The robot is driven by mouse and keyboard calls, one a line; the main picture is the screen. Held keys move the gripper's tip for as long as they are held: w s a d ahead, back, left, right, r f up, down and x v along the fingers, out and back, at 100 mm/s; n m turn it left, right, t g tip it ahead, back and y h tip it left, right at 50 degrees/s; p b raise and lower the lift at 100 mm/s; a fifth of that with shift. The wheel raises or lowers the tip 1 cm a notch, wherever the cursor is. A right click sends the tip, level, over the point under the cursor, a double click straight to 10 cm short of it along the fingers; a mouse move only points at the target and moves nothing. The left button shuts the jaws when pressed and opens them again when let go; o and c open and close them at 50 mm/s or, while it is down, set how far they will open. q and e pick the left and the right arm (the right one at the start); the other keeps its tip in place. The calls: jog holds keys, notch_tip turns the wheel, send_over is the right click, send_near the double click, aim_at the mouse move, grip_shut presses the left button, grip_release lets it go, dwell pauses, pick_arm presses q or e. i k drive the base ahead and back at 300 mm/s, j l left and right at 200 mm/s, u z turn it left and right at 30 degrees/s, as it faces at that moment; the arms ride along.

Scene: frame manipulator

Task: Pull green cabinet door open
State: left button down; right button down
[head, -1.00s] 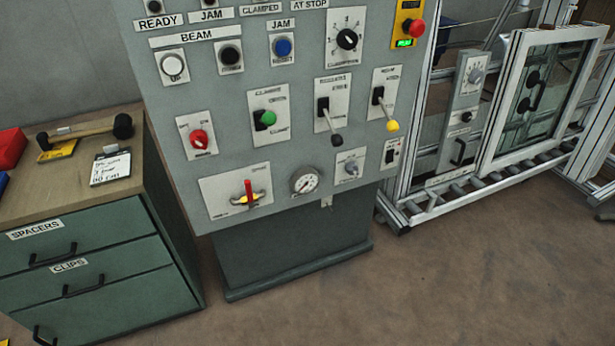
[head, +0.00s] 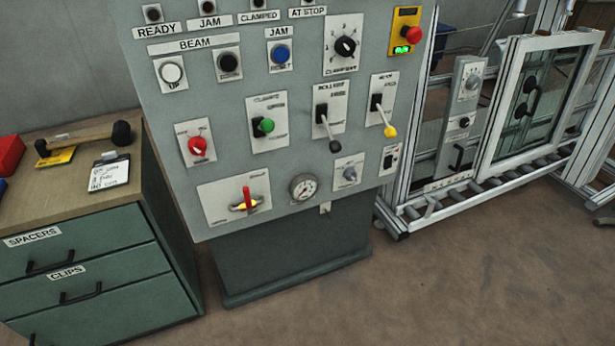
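The green cabinet (head: 170,235) stands at the left with a wooden top. Its front shows drawer-like panels with black bar handles. The upper panel is labelled SPACERS and has a handle (head: 50,262). The one below is labelled CLIPS and has a handle (head: 81,293). A third handle is partly cut off at the bottom edge. All the panels I see are shut. No separate hinged door is clearly visible. Neither of my grippers is in view.
A grey control panel (head: 240,160) with knobs and levers stands on a dark base (head: 295,255) right of the cabinet. A mallet (head: 85,138) and a clipboard (head: 109,173) lie on the cabinet top. A framed window (head: 540,95) stands at right. The brown floor (head: 450,285) in front is clear.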

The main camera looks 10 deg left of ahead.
aim_at(124, 310)
jog(key=u, duration=1.9)
